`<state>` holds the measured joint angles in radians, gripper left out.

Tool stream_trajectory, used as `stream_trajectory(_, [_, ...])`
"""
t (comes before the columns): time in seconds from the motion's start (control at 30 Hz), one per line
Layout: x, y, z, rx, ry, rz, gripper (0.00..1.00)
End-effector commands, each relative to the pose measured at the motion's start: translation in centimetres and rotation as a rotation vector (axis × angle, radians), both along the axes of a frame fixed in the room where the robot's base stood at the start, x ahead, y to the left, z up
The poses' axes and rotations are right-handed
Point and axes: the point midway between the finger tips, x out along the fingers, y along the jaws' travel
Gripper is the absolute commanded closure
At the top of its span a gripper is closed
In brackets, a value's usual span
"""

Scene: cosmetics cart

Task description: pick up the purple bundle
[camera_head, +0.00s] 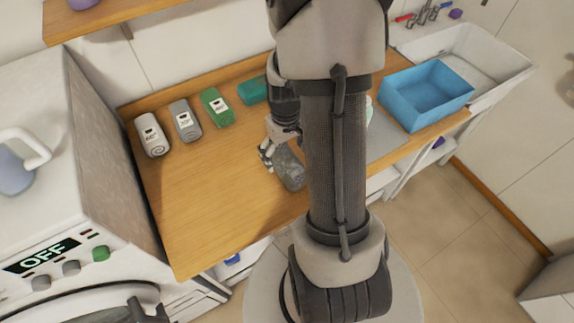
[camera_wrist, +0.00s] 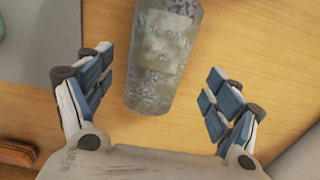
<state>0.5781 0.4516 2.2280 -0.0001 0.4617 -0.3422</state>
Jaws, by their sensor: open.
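A grey, mottled, roll-like object (camera_head: 291,170) lies on the wooden worktop just beside my gripper (camera_head: 268,155). In the wrist view this grey object (camera_wrist: 165,50) lies between and beyond my open fingers (camera_wrist: 158,90), with faint lettering on it. The fingers stand apart on either side of its near end and do not visibly touch it. No clearly purple bundle shows on the worktop. A small purple item (camera_head: 455,14) sits by the sink taps, and part of another purple object (camera_head: 83,4) is on the upper left shelf. My arm hides the middle of the worktop.
White (camera_head: 151,135), grey (camera_head: 186,120) and green (camera_head: 217,107) rolled bundles with labels lie along the back of the worktop (camera_head: 190,200). A teal item (camera_head: 253,90) is beside them. A blue bin (camera_head: 425,95) stands right. The left front worktop is clear.

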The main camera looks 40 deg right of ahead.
Motion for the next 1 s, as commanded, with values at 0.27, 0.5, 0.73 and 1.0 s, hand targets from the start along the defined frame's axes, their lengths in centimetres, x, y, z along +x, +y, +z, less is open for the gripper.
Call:
stream_trajectory(0.27, [-0.2, -0.3, -2.5, 0.002, 0.003, 0.0, 0.17])
stream_trajectory(0.5, [-0.2, -0.4, -5.4, 0.0, 0.001, 0.0, 0.17])
stream_trajectory(0.73, [-0.1, -0.4, -5.3, 0.0, 0.0, 0.0, 0.19])
stream_trajectory(1.0, [-0.2, -0.4, -5.3, 0.0, 0.0, 0.0, 0.37])
